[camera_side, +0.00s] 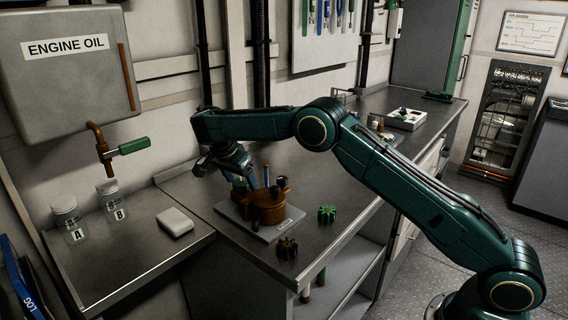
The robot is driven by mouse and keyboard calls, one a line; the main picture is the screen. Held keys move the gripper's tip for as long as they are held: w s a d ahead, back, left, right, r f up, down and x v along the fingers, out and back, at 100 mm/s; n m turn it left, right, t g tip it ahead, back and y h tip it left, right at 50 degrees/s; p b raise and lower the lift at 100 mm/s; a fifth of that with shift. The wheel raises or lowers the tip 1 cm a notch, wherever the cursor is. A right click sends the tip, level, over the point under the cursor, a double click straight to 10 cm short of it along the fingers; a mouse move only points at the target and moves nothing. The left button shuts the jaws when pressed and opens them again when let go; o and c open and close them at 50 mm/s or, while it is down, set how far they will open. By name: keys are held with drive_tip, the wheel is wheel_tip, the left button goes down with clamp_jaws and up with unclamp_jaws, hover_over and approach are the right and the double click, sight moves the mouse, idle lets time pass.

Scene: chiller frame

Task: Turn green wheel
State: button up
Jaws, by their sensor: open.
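A small green toothed wheel (327,214) lies on the metal workbench, right of a copper-coloured housing (266,210). The housing stands on a light grey plate (238,218). My gripper (248,180) is above and at the left rear of the housing, pointing down toward it. It is open and apart from the green toothed wheel. A small dark green part (240,186) shows at the housing's top left; its shape is partly hidden. I cannot tell whether my fingers touch the housing.
A dark brown toothed wheel (287,248) lies near the bench front. A white block (174,222) and jars A (72,222) and B (112,205) stand left, below an engine oil tank (66,75) with a green-handled tap (132,146). A white tray (405,119) sits at the back right.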

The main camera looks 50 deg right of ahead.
drive_tip(key=shift+n, duration=0.5)
